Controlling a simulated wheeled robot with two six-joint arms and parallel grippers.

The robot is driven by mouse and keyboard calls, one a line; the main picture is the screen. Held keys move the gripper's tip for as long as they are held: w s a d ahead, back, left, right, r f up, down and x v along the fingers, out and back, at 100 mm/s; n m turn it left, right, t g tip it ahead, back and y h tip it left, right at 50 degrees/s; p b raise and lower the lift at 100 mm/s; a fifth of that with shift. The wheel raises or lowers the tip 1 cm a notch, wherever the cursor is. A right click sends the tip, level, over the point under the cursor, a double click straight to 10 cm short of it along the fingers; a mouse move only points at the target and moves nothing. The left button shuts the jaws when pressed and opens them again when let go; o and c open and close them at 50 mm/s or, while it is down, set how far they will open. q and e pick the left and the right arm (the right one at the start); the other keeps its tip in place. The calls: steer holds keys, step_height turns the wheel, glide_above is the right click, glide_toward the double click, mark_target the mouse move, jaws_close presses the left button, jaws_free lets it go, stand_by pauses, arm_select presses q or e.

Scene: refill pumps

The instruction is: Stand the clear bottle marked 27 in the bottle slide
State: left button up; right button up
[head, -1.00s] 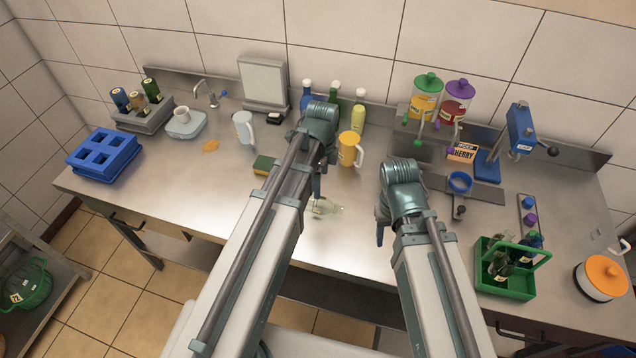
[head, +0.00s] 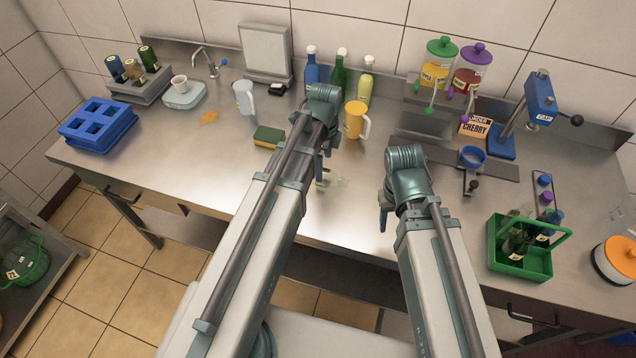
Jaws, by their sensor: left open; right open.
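A small clear bottle (head: 337,182) appears to lie on its side near the counter's front edge. My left arm partly hides it, and its number is too small to read. My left gripper (head: 321,178) is open beside the bottle, at its left; I cannot tell whether they touch. My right gripper (head: 384,216) is open and empty near the front edge, right of the bottle. What looks like the bottle slide is a dark flat track (head: 497,171) with a blue ring holder (head: 472,157) and a black-knobbed handle, before the dispensers and the blue capping press (head: 540,95).
A yellow mug (head: 354,121) and a sponge (head: 268,138) stand behind the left gripper. Green-lidded and purple-lidded dispensers (head: 437,73) stand behind the track.

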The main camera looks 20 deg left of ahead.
mark_target(324, 177)
arm_select(q)
steer(key=shift+f, duration=0.45)
arm_select(e)
steer(key=shift+f, duration=0.5)
arm_select(q)
steer(key=shift+f, duration=0.1)
arm_select(e)
steer(key=shift+f, duration=0.1)
arm_select(q)
steer(key=f+b, duration=0.5)
steer(key=shift+w+a+f, duration=0.1)
steer(key=shift+a, duration=0.15)
arm_select(e)
step_height(324, 177, down, 5)
steer(key=shift+f, duration=0.1)
arm_select(q)
jaws_close()
steer(key=shift+r, duration=0.25)
arm_select(e)
steer(key=shift+r, duration=0.25)
